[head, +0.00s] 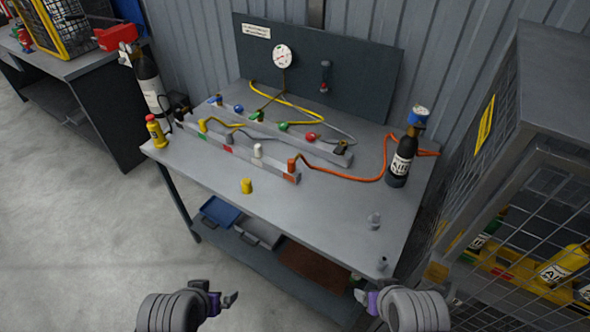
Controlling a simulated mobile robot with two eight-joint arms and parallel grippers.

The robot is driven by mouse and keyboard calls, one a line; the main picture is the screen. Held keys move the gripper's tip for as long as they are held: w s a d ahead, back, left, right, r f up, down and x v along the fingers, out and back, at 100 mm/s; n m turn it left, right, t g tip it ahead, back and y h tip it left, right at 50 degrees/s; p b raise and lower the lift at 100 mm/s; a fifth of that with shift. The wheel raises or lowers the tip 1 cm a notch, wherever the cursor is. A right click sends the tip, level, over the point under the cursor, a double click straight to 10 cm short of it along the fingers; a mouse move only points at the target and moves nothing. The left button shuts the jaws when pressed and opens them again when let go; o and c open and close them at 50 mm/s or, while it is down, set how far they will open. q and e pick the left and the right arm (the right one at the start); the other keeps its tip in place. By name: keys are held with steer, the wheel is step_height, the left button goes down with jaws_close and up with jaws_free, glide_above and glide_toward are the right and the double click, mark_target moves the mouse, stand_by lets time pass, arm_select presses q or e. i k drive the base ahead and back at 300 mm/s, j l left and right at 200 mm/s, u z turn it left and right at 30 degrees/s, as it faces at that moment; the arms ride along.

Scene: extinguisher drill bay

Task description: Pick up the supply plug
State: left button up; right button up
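No label in the head view tells me which piece is the supply plug. An orange plug (291,165) stands at the right end of the front rail on the workbench, with an orange hose (345,178) running from it to the black AIR cylinder (402,160). A loose yellow plug (246,186) stands on the bench in front of the rail. A white plug (257,150) stands on the rail. My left gripper (229,299) and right gripper (361,295) are low in front of the bench, apart from everything; both look open and empty.
The workbench (215,183) has clear surface at its front. Trays (220,212) sit on the lower shelf. A mesh cage (530,190) with cylinders stands close on the right. A yellow bottle (156,132) stands at the bench's left corner.

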mark_target(290, 161)
steer(key=i+j+z, duration=0.2)
steer(key=i+z, duration=0.15)
steer(key=i+j+z, duration=0.65)
steer(key=k+j, duration=0.05)
steer(key=k, duration=0.05)
